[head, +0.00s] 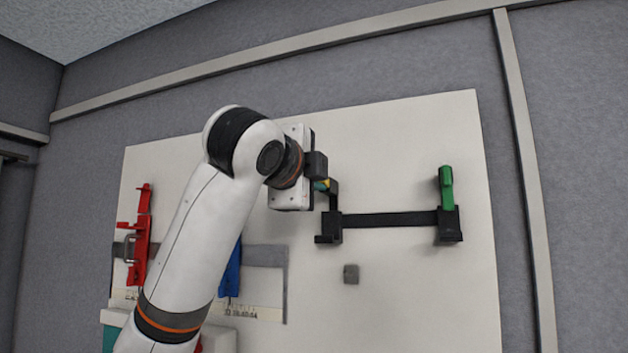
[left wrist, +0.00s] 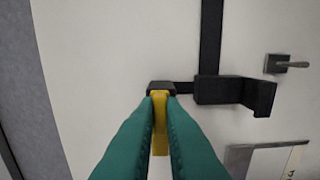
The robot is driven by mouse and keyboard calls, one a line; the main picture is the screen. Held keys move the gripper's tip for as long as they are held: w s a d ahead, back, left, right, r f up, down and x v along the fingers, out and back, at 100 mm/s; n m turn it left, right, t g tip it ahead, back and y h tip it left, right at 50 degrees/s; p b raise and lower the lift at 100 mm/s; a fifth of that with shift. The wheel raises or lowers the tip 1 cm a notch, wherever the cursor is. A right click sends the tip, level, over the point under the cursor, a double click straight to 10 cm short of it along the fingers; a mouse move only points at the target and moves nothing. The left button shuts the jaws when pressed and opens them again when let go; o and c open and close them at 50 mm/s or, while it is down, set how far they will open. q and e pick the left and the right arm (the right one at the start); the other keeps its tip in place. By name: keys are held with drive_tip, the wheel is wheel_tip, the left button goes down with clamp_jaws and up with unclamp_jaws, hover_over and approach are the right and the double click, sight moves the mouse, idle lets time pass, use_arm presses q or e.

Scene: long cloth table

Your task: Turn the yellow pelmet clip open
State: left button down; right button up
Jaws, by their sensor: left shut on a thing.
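The yellow pelmet clip (left wrist: 160,122) is between the teal fingertips of my left gripper (left wrist: 160,110) in the left wrist view. The gripper is shut on it. The clip's far end meets a small black mount (left wrist: 160,88). In the head view only a small bit of yellow shows beside the left gripper (head: 323,185), at the left end of a black bar (head: 390,219). My left arm and wrist hide most of the clip there. My right gripper is in neither view.
A green clip (head: 446,186) stands upright in a black bracket (head: 448,226) at the bar's right end. A red clip (head: 142,235) and a partly hidden blue piece (head: 231,272) are on the left of the white board (head: 410,130). A small grey block (head: 351,274) sits below the bar.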

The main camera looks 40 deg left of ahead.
use_arm(q)
drive_tip(key=c, duration=1.6)
unclamp_jaws()
drive_tip(key=shift+d+f, duration=0.1)
drive_tip(key=shift+f, duration=0.05)
drive_tip(key=shift+c, duration=0.2)
drive_tip(key=shift+o, duration=0.6)
drive_tip(key=shift+s+d, duration=0.1)
drive_tip(key=b+v, duration=0.6)
drive_tip(key=v, duration=0.6)
